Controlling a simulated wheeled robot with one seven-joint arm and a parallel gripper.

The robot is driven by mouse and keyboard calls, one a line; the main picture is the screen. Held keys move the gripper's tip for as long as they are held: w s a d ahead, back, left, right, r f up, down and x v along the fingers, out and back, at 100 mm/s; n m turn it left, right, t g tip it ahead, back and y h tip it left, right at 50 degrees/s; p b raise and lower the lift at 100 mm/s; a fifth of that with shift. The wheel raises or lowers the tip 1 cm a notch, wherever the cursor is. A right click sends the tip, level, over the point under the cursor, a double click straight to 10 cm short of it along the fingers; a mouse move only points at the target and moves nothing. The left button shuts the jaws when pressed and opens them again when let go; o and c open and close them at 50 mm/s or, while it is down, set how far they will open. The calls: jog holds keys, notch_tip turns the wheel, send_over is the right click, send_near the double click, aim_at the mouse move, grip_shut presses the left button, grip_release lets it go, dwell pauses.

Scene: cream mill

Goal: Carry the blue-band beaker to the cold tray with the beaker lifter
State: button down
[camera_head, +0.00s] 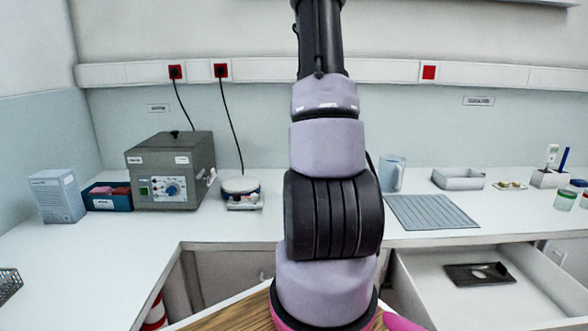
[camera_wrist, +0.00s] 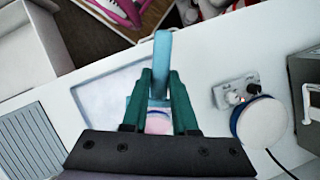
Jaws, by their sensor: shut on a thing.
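In the wrist view, my gripper (camera_wrist: 160,85) is shut on a light blue bar, which looks like the beaker lifter (camera_wrist: 161,52). The bar sticks out past the teal fingers. Between and beyond the fingers, a round pinkish thing with a bluish edge shows, perhaps the blue-band beaker (camera_wrist: 157,124). It is partly hidden, and I cannot tell if the lifter holds it. A pale blue-grey rectangular tray (camera_wrist: 88,100) lies beneath on the counter; it may be the cold tray. In the head view my arm hides this spot and the gripper is out of sight.
The hotplate (camera_head: 240,187) and grey heater box (camera_head: 172,170) stand left of my arm. To the right are a jug (camera_head: 393,172), a ribbed mat (camera_head: 432,212) and a shallow grey tray (camera_head: 458,180). An open drawer (camera_head: 480,285) juts out at right. The left counter is mostly clear.

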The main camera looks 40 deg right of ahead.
jog(key=shift+s+d+f, duration=0.1)
jog(key=shift+s+d, duration=0.15)
jog(key=shift+s, duration=0.3)
jog(key=shift+s+d, duration=0.25)
jog(key=shift+s, duration=0.35)
jog(key=s+d+f, duration=0.2)
jog(key=s+f, duration=0.2)
jog(key=f, duration=0.1)
jog(key=shift+s, duration=0.2)
dwell(0.9)
jog(key=shift+d+f, duration=0.1)
jog(key=shift+f, duration=2.25)
dwell(1.2)
jog(key=shift+s+a, duration=0.3)
jog(key=shift+a, duration=0.2)
jog(key=shift+s+a, duration=0.25)
jog(key=shift+a, duration=0.2)
dwell(0.8)
